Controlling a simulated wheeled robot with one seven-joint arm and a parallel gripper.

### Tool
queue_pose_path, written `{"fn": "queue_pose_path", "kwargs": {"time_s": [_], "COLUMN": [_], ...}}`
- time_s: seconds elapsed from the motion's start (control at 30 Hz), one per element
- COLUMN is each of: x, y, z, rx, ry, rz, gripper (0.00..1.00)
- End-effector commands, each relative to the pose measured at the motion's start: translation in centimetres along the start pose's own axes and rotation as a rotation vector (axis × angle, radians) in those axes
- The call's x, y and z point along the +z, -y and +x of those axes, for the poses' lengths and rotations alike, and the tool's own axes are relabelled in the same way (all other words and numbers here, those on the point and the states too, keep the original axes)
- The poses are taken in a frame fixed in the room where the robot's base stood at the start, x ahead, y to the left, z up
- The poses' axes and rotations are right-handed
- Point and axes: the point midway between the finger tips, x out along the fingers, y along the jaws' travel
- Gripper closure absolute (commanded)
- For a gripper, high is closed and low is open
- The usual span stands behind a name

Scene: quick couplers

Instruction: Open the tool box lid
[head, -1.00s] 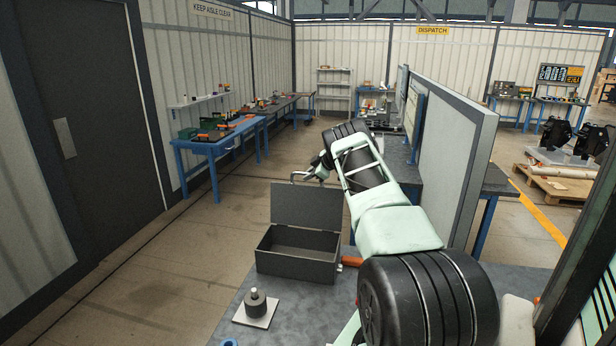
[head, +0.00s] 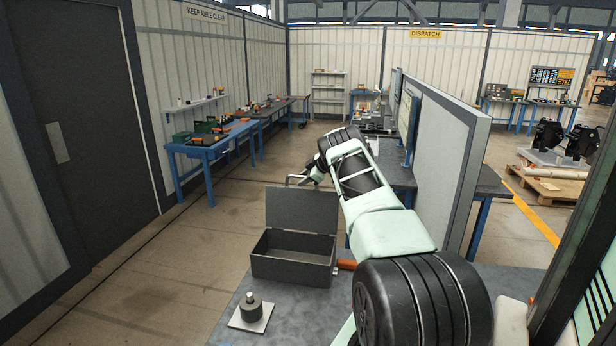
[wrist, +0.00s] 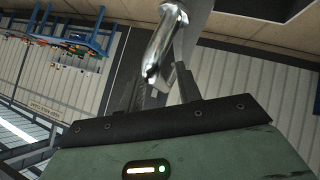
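The tool box (head: 291,273) is a dark grey metal box on the near bench. Its lid (head: 302,211) stands upright at the back, and the empty-looking inside shows. My gripper (head: 310,176) is at that handle, above the lid's top edge. In the wrist view, a shiny metal bar (wrist: 165,40) runs down to the two dark fingers of my gripper (wrist: 162,80). The fingers stand apart with the bar at their tips; whether they press on it is unclear.
The bench (head: 300,318) also holds a dark round part on a pale plate (head: 251,313) in front of the box. An orange handle (head: 346,264) lies right of the box. A partition (head: 440,160) stands to the right of my arm. Open floor lies left.

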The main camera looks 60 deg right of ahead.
Motion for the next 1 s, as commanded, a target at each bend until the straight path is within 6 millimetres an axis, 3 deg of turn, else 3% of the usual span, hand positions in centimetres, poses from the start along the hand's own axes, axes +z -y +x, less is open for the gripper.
{"fn": "queue_pose_path", "kwargs": {"time_s": [0.27, 0.8, 1.0], "x": [0.2, 0.2, 0.1], "y": [0.0, 0.1, 0.1], "z": [-2.5, -14.0, -16.6], "rx": [0.003, 0.003, 0.001], "ry": [0.001, -0.001, 0.000], "rz": [0.002, -0.001, 0.000], "gripper": [0.66, 0.66, 0.66]}}
